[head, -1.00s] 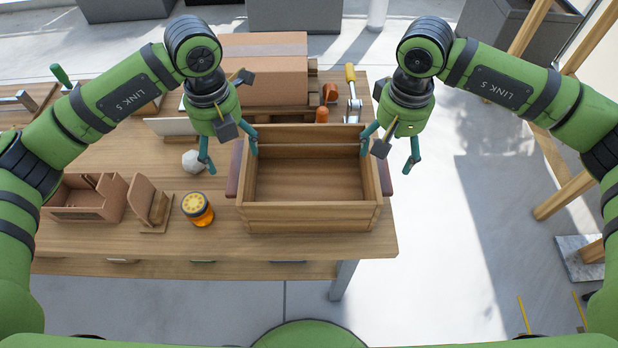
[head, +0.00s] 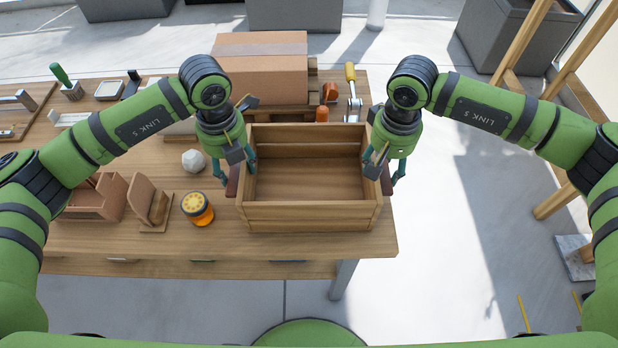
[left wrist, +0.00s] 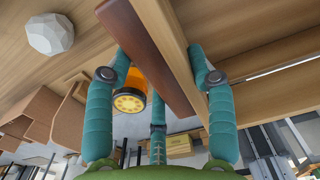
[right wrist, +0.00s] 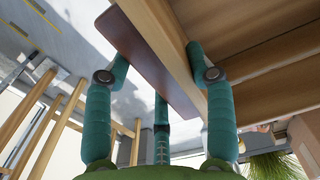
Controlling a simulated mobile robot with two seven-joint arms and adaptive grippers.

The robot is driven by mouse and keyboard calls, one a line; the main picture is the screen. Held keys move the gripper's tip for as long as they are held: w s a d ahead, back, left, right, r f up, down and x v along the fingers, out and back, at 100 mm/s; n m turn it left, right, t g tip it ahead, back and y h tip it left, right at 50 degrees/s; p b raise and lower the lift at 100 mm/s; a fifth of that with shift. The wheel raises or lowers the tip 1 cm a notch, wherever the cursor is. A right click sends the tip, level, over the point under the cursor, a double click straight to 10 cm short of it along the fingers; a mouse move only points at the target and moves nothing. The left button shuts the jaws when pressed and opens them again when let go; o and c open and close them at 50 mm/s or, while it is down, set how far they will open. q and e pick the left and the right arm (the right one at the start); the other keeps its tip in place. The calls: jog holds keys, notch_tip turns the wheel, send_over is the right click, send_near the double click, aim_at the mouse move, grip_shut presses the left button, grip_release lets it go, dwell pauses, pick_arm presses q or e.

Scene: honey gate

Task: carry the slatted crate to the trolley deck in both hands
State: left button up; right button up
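The slatted wooden crate (head: 310,217) stands on the workbench near its front right corner, open at the top and empty. A dark red-brown handle runs along each end. My left gripper (head: 237,173) is down at the left end; in the left wrist view its fingers straddle the left handle (left wrist: 150,50) and the wall beside it. My right gripper (head: 384,172) is at the right end, with its fingers straddling the right handle (right wrist: 150,55) and wall likewise. The fingertips look close to the wood on both sides; whether they press on it is unclear. The trolley deck is not identifiable.
An orange-and-yellow jar (head: 198,209) and a white faceted ball (head: 194,161) are left of the crate. A cardboard box (head: 262,75) stands behind it. A yellow-handled tool (head: 352,95) lies behind at right. Open floor (head: 455,235) is right of the workbench (head: 180,250).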

pick_arm(q)
grip_shut()
pick_arm(e)
grip_shut()
pick_arm(q)
jog(key=shift+w+r, duration=0.1)
jog(key=shift+r, duration=0.1)
pick_arm(e)
jog(key=shift+w+r, duration=0.1)
jog(key=shift+r, duration=0.05)
